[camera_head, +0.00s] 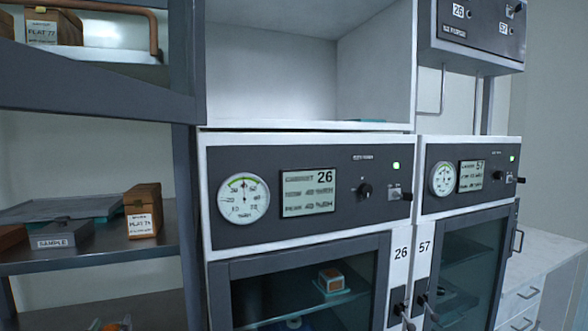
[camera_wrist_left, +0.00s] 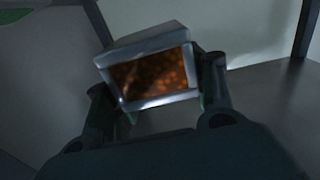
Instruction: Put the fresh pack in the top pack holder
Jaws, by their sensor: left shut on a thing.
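My left gripper (camera_wrist_left: 157,98) is shut on a pack (camera_wrist_left: 150,80), a small pale-framed box with a window of orange granules, in the left wrist view. The pack sits tilted between the two dark fingers. Neither gripper shows in the head view. Behind the glass door of cabinet 26 (camera_head: 310,285), a small white box with an orange face (camera_head: 331,281) stands on a shelf. I cannot pick out the top pack holder for certain in either view.
Cabinet 26 has a panel with a round dial (camera_head: 243,198) and a green light. Cabinet 57 (camera_head: 468,262) stands to its right. An open white compartment (camera_head: 275,70) is above cabinet 26. Dark shelves at left hold a wooden box (camera_head: 143,209) and a grey sample box (camera_head: 62,234).

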